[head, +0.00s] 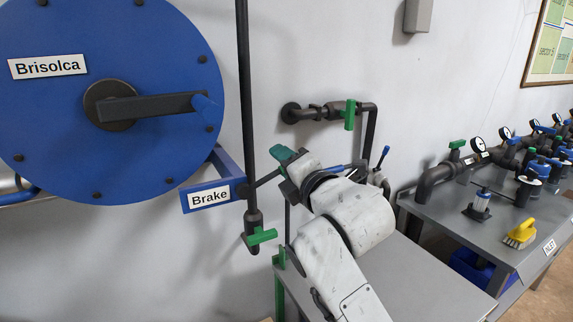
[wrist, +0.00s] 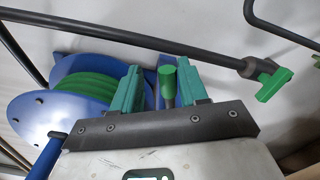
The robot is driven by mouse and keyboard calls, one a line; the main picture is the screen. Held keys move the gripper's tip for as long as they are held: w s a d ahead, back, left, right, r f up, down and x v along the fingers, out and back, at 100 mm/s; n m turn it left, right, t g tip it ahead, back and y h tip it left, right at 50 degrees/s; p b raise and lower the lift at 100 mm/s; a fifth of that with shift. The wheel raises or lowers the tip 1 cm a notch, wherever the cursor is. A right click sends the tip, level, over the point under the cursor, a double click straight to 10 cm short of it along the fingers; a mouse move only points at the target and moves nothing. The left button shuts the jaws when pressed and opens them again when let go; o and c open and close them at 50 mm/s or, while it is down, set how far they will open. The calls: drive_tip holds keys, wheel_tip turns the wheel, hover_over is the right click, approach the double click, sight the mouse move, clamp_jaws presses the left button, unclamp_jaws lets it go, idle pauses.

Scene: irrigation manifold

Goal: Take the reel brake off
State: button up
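The blue hose reel (head: 60,130), labelled "Brisolca", fills the left of the head view. A blue bracket labelled "Brake" (head: 209,197) sits at its lower right. A dark brake lever (head: 264,179) runs from the bracket up to my gripper (head: 287,162). In the wrist view my gripper (wrist: 163,88) has its two teal fingers apart. A green knob (wrist: 168,80), apparently the lever's grip, stands between them with gaps on both sides. In the head view the gripper hides the lever's end. The reel's green hose (wrist: 92,84) shows in the wrist view.
A dark vertical pipe (head: 244,110) with a green valve handle (head: 262,236) stands close left of my gripper. Wall piping with a green valve (head: 350,114) is behind. A grey bench (head: 425,272) lies below; a manifold and yellow brush (head: 521,234) are at right.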

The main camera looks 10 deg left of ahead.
drive_tip(key=shift+s, duration=0.1)
drive_tip(key=b+v, duration=0.1)
drive_tip(key=v, duration=0.9)
drive_tip(key=shift+s+d, duration=0.25)
drive_tip(key=shift+d, duration=0.05)
drive_tip(key=shift+f, duration=0.1)
